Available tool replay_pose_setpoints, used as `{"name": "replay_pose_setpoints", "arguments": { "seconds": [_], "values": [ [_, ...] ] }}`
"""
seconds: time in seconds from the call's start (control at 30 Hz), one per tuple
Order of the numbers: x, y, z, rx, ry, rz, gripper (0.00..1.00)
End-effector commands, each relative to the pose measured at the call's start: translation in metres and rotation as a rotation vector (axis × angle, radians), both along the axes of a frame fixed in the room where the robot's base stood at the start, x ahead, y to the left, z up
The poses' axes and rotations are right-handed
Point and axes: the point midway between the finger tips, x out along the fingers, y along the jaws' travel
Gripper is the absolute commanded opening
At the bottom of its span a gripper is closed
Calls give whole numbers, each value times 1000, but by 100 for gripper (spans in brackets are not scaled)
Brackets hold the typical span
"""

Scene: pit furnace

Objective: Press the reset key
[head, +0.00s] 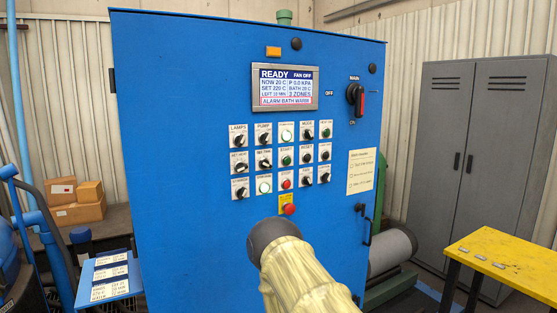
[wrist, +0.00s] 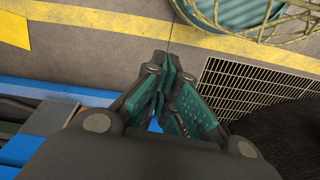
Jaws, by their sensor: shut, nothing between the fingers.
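A blue control cabinet (head: 190,80) fills the middle of the head view. Its front carries rows of labelled knobs, keys and lamps. A control in the middle row, right of the green START button (head: 286,160), has a label that seems to read RESET (head: 306,148); the lettering is small. The display (head: 285,87) shows READY and a red-framed line, ALARM BATH WARM. My gripper (wrist: 168,68) is shut and empty in the wrist view, above the floor and away from the panel keys. In the head view my pale-sleeved arm stands below the panel, and the fingers are not visible.
A red emergency button (head: 289,209) sits below the keys. The MAIN switch (head: 356,97) is at the upper right, a door handle (head: 364,222) lower right. A yellow table (head: 505,262) and grey lockers (head: 475,150) stand right. The wrist view shows a floor grating (wrist: 250,95) and a wire basket (wrist: 255,20).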

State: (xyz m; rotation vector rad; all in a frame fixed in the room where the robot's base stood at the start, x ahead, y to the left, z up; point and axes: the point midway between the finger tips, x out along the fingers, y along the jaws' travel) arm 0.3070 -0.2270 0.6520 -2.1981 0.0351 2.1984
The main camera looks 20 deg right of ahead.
Motion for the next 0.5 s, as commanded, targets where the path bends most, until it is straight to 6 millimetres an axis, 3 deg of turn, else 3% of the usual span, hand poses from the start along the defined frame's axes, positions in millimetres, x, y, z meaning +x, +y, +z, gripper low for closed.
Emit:
{"name": "replay_pose_setpoints", "arguments": {
  "seconds": [0.33,0.43,0.5],
  "values": [
    [6,-1,1,0,-13,-2,0],
    [26,-2,6,5,-61,-6,0],
    [51,-4,13,8,-120,-12,0]
  ]
}}
